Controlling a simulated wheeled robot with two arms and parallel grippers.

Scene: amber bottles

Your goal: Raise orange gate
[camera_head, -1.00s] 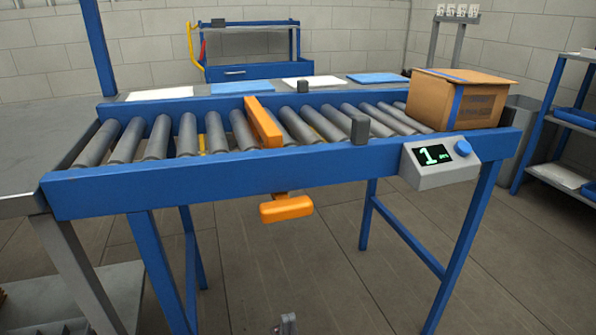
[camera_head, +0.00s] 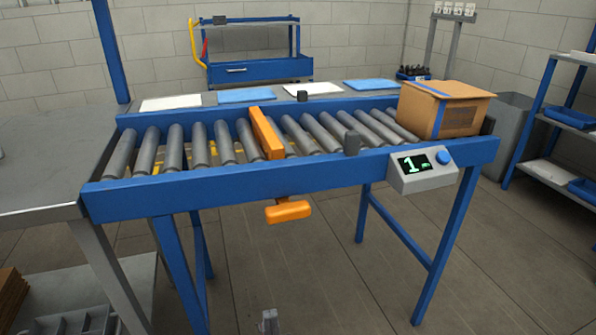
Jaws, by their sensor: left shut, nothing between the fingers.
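The orange gate (camera_head: 264,135) is a bar lying across the conveyor, just above or among the rollers; I cannot tell its exact height. Its orange handle (camera_head: 288,211) hangs below the blue front rail (camera_head: 230,187). My left gripper (camera_head: 268,318) shows only as a small grey tip at the bottom edge, below the handle in the picture and apart from it. It is shut and empty. My right gripper is not in view.
A cardboard box (camera_head: 447,112) sits at the conveyor's right end. A grey control box (camera_head: 424,170) with a lit display is on the front rail. A grey table (camera_head: 45,165) adjoins the left end. The floor beneath the handle looks clear.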

